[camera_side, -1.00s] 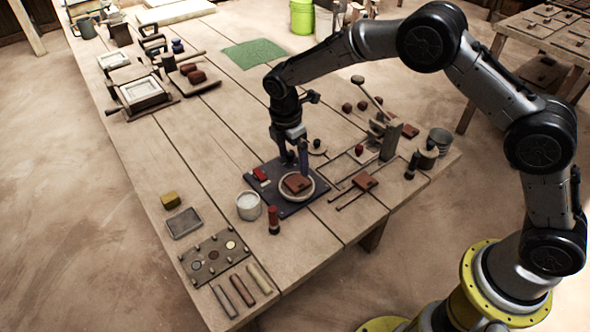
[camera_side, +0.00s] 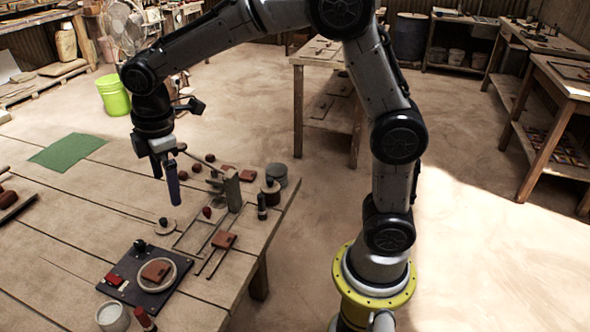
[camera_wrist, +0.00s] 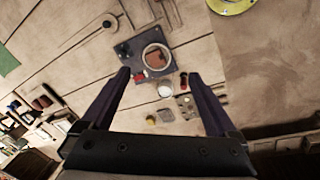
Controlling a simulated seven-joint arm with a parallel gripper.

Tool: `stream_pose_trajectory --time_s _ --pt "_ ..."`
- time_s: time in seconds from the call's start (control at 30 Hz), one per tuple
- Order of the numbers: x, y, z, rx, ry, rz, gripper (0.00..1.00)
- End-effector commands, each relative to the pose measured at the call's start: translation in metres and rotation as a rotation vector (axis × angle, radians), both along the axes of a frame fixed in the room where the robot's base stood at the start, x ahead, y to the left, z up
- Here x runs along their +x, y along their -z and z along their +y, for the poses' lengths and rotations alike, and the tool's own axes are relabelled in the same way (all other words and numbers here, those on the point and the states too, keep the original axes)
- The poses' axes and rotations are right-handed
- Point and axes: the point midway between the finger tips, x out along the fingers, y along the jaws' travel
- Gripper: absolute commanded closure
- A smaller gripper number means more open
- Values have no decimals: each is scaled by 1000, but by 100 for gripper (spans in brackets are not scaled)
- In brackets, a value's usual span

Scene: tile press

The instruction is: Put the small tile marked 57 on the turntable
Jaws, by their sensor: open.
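A reddish-brown square tile (camera_side: 156,271) lies inside a pale round ring, which looks like the turntable (camera_side: 142,286), on a dark base plate (camera_side: 122,293). The wrist view also shows this tile (camera_wrist: 155,57) within the ring (camera_wrist: 144,51). Another reddish tile (camera_side: 223,240) sits on thin rails to the right. No number can be read on either. My gripper (camera_side: 172,188) is raised above the table, behind the plate and apart from it. Its fingers are wide apart and empty, and in the wrist view (camera_wrist: 159,76) they frame the plate from a height.
A small red piece (camera_side: 114,280) and a dark knob (camera_side: 140,245) are on the plate. A white cup (camera_side: 112,316) and a red-topped tool (camera_side: 145,319) stand in front. An upright wooden post (camera_side: 232,190) stands among small parts. Boards near the green mat (camera_side: 68,152) are clear.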

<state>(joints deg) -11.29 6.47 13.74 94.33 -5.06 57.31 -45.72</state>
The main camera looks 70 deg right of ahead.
Motion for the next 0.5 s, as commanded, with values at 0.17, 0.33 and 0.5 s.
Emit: stream_pose_trajectory --time_s 0.17,0.33,0.5 --pt "-77 -48 -32 92 301 -113 6" --pt "-151 -62 -52 193 577 -208 6" --pt "-212 -54 -62 293 811 -283 6"
